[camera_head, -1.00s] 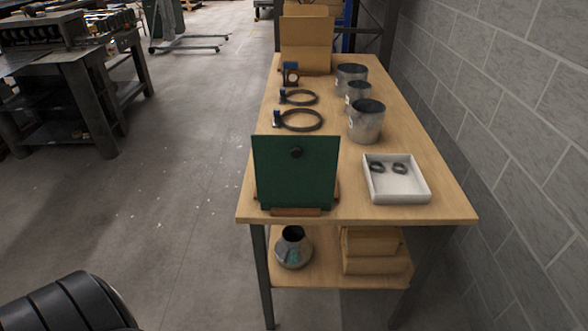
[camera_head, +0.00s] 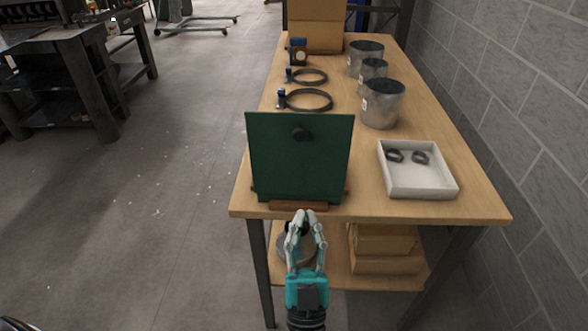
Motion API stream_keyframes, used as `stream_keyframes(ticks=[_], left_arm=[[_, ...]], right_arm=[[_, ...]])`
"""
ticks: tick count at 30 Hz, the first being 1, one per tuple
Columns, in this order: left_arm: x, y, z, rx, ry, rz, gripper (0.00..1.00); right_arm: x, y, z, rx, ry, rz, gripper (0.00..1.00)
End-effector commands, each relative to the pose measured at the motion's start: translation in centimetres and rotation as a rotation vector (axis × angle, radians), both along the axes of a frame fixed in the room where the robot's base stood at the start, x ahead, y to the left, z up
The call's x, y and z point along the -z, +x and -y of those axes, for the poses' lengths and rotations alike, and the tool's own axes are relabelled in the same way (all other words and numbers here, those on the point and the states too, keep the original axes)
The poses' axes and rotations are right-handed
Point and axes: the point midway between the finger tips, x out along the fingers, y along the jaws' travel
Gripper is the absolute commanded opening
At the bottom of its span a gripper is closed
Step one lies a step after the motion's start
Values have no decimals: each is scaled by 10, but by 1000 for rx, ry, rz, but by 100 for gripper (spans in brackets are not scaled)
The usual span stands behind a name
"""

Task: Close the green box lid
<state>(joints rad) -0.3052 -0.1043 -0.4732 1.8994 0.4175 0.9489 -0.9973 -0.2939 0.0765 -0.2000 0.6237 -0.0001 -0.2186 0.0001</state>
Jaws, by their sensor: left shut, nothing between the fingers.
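The green box lid (camera_head: 300,165) stands upright at the near edge of the table, its flat face with a dark round knob towards me. A brown wooden piece (camera_head: 298,205) shows at its foot. The rest of the box is hidden behind the lid. My left gripper (camera_head: 304,218) is just below and in front of the table edge, pointing up towards the lid's foot. It is shut and empty. I cannot tell whether it touches the wooden piece. My right gripper is not in view.
On the wooden table (camera_head: 430,212) a white tray (camera_head: 425,192) holds two dark rings. Metal cylinders (camera_head: 381,108) and black clamps (camera_head: 305,100) stand farther back. A cardboard box (camera_head: 316,30) is at the far end. A grey block wall (camera_head: 520,110) runs along the right.

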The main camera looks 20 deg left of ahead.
Motion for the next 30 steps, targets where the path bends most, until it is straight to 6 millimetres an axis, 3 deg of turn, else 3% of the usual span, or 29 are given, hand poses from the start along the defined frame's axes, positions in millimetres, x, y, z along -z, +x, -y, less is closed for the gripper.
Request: stream_keyframes(ticks=[7,16,22,30], left_arm=[[-32,25,-9,-1,0,6,0],[-76,68,-24,1,3,3,0],[-70,95,-33,1,3,0,0],[-68,104,-37,2,2,-1,0]], right_arm=[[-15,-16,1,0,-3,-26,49],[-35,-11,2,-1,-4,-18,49],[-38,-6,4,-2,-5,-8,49],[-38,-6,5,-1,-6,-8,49]])
